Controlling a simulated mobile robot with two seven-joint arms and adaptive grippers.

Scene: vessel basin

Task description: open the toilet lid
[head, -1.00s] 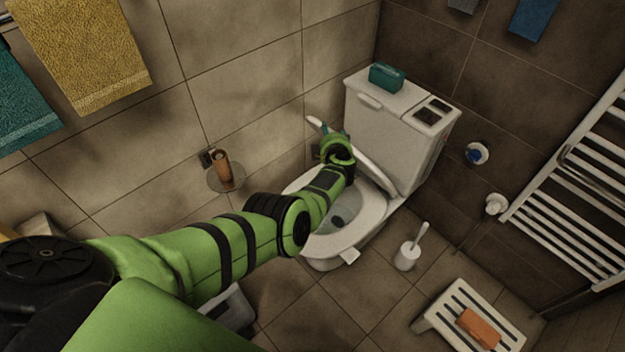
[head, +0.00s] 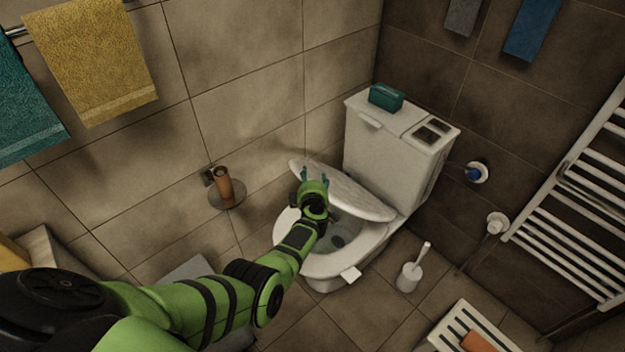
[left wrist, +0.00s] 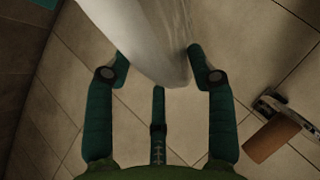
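The toilet lid (head: 350,192) is a white oval hinged in front of the cistern. It is partly raised and tilted over the open bowl (head: 340,267), with a gap below it. My left gripper (head: 317,176) is at the lid's free end, on the left side of the toilet. In the left wrist view, the white lid (left wrist: 150,40) comes down between the spread teal fingers of the left gripper (left wrist: 159,58). The fingers are apart, close to the lid's sides; I cannot tell whether they touch it. My right gripper is not in view.
The cistern (head: 385,145) carries a teal box (head: 386,97). A paper roll holder (head: 226,192) is on the left wall. A toilet brush (head: 410,275) and a white stool (head: 475,325) stand at right. A towel radiator (head: 580,195) is on the right wall.

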